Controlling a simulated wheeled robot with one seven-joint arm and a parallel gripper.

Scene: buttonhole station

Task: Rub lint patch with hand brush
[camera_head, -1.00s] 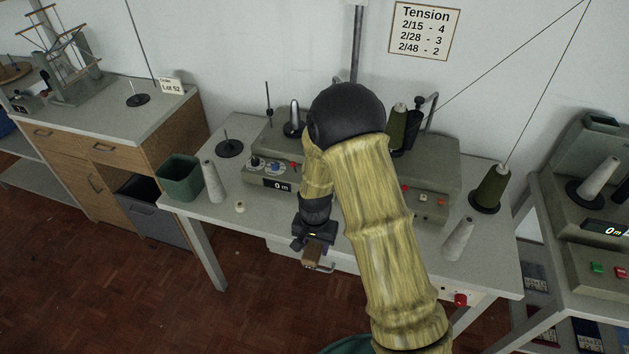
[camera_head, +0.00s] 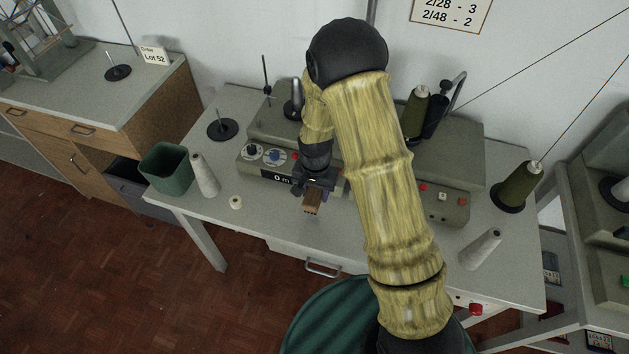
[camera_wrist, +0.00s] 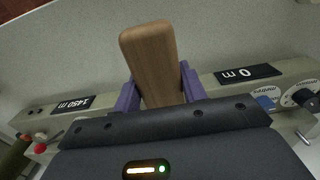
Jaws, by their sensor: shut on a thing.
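My gripper (camera_head: 313,188) is shut on the brown wooden hand brush (camera_head: 312,204) above the table, in front of the winding machine (camera_head: 258,172). In the wrist view the brush's wooden body (camera_wrist: 150,58) stands out between my purple fingers. Its bristles are not visible, and I cannot tell whether it touches the tabletop. I cannot make out a lint patch in either view; my arm covers part of the machine and table.
The grey table (camera_head: 265,225) also holds a small pale spool (camera_head: 236,202), a pale cone (camera_head: 204,175), another pale cone (camera_head: 482,250) and a green thread cone (camera_head: 517,185). A green bin (camera_head: 166,168) stands at the left end. Bare tabletop lies left of my gripper.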

